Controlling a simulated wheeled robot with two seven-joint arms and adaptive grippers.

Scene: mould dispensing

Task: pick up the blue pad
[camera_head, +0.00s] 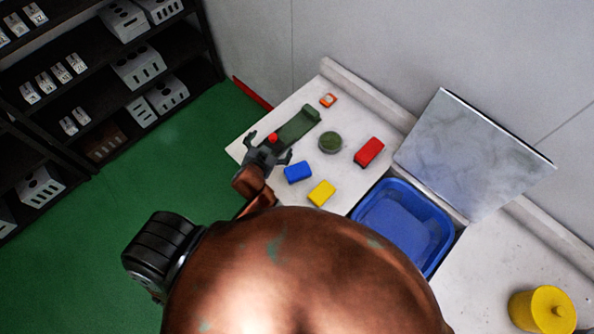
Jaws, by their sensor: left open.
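The blue pad (298,172) is a small block lying on the white worktop (345,199), just left of the blue basin. My left gripper (269,145) is open, to the left of the blue pad and slightly above it in the picture. A small red thing (273,138) shows at the gripper; I cannot tell whether it lies between the fingers. The gripper is apart from the blue pad. My right gripper is not in view.
A yellow block (321,193), a red block (369,151), a green round piece (329,142), a green tray (300,125) and an orange item (328,100) lie nearby. A blue basin (447,222) and a grey slanted panel (475,150) stand right. A yellow canister (543,310) is at lower right.

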